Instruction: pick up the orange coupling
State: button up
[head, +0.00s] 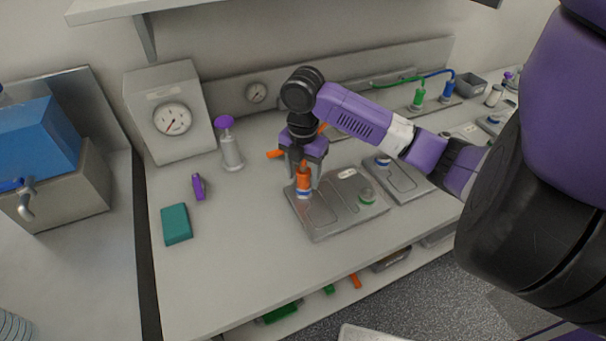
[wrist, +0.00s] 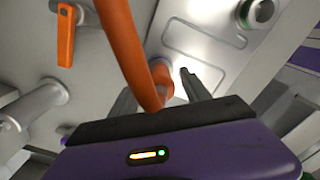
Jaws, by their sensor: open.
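The orange coupling (head: 303,182) stands upright near the left side of a grey metal plate, with a blue and white band at its base. My gripper (head: 304,172) is above and around it, pointing down. In the wrist view the coupling (wrist: 162,74) shows between the two fingers of my open gripper (wrist: 160,88). I cannot tell whether either finger touches it. A thick orange hose (wrist: 126,45) crosses the near part of the wrist view and hides part of the coupling and the left finger.
A purple-topped bottle (head: 230,150), a purple item (head: 198,187) and a teal block (head: 176,224) stand or lie to the left. A gauge box (head: 166,112) is at the back. The front bench surface is clear.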

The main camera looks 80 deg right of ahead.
jog(key=shift+f, duration=0.6)
grip_shut()
jog(key=shift+r, duration=0.1)
notch_tip(320, 180, up, 20)
jog(key=shift+b, duration=0.3)
jog(key=c, duration=0.5)
grip_release()
grip_shut()
